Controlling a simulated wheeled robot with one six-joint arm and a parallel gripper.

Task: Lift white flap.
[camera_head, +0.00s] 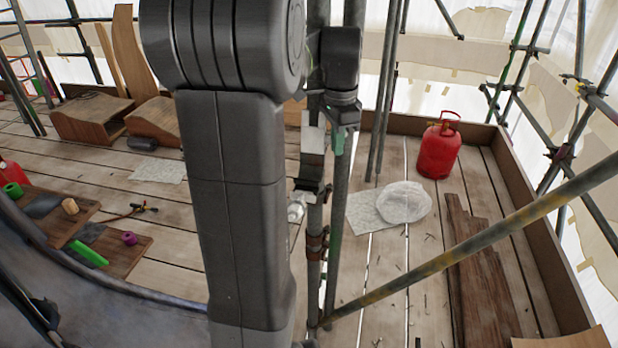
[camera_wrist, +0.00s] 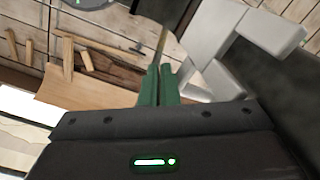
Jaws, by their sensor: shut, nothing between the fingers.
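I cannot tell for sure which thing is the white flap. In the wrist view, a pale grey-white angular piece (camera_wrist: 225,75) with bracket-like arms stands at the upper right, close beside my gripper (camera_wrist: 160,72). A bright white strip (camera_wrist: 25,104) shows at the left edge of that view, apart from the fingers. My gripper's two green fingers are together with nothing between them. In the head view my gripper (camera_head: 338,143) hangs beside the upright poles, near a pale piece (camera_head: 313,140); my arm hides much of the middle.
Scaffold poles (camera_head: 333,240) rise close to my gripper, and a diagonal pole (camera_head: 450,255) crosses the right side. A red gas cylinder (camera_head: 438,150), a clear plastic bag (camera_head: 404,202) and brown boards (camera_head: 478,270) rest on the planks. Pale sheeting (camera_head: 425,70) hangs behind.

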